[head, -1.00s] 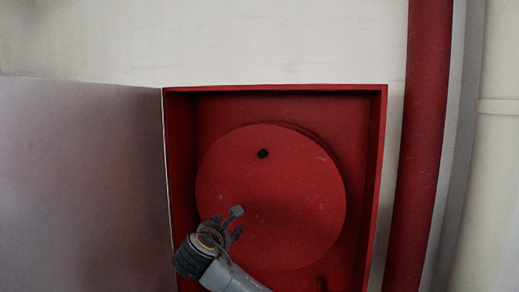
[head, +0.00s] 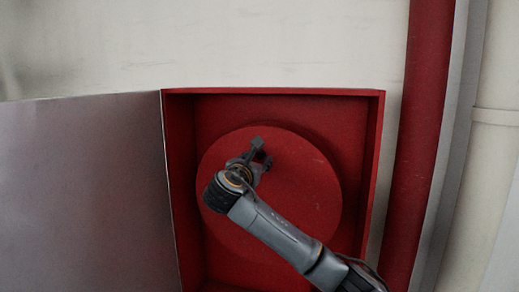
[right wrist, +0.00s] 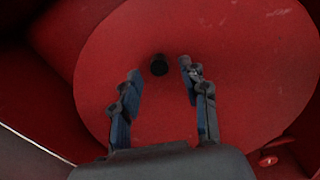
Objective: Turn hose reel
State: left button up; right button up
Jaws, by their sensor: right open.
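The hose reel (head: 300,190) is a large red disc inside a red wall cabinet. My right gripper (head: 261,152) is in front of the reel's upper middle in the head view, and there it hides the reel's small black knob. In the right wrist view the black knob (right wrist: 159,65) stands out on the red disc (right wrist: 240,60). The right gripper's two fingers (right wrist: 160,82) are open and apart, with the knob showing between and just beyond their tips. No contact with the knob is visible. My left gripper is not in view.
The cabinet (head: 280,92) has raised red side walls around the reel. Its grey door (head: 85,190) stands open on the left. A thick red pipe (head: 420,130) and paler pipes run up the wall on the right. A small red fitting (right wrist: 268,160) shows lower right in the wrist view.

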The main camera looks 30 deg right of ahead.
jog(key=shift+p+x, duration=0.4)
jog(key=shift+x, duration=1.05)
jog(key=shift+c, duration=0.5)
jog(key=shift+a, duration=0.1)
grip_shut()
